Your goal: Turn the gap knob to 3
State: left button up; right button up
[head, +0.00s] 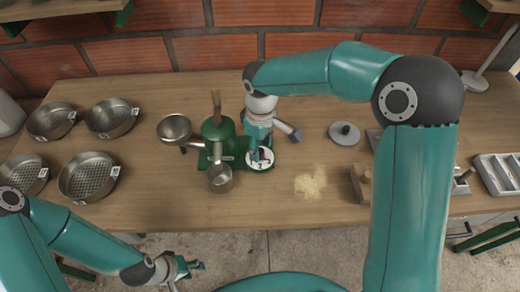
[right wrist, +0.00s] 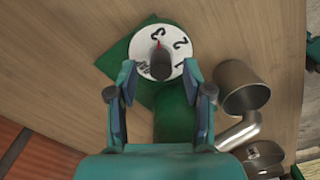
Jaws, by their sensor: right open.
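The gap knob (right wrist: 160,66) is a dark grip on a round white dial (right wrist: 176,58) with black numerals, in the right wrist view. A small red mark at the knob's far end points close to the 3. The dial (head: 262,164) sits at the right foot of the green pulper (head: 216,134) in the head view. My right gripper (right wrist: 159,84) is open, its fingers on either side of the knob with gaps showing. It also shows above the dial in the head view (head: 260,147). My left gripper (head: 190,267) hangs off the table's front edge; its jaws are too small to judge.
Several sieves (head: 112,117) stand at the left of the table (head: 285,205). A metal cup (head: 220,179) is in front of the pulper. Right of the dial are a heap of pale grounds (head: 311,183) and a grey lidded disc (head: 344,134).

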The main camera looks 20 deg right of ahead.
aim_at(260, 150)
notch_tip(260, 150, up, 10)
jog(key=shift+f, duration=0.15)
dwell(0.6)
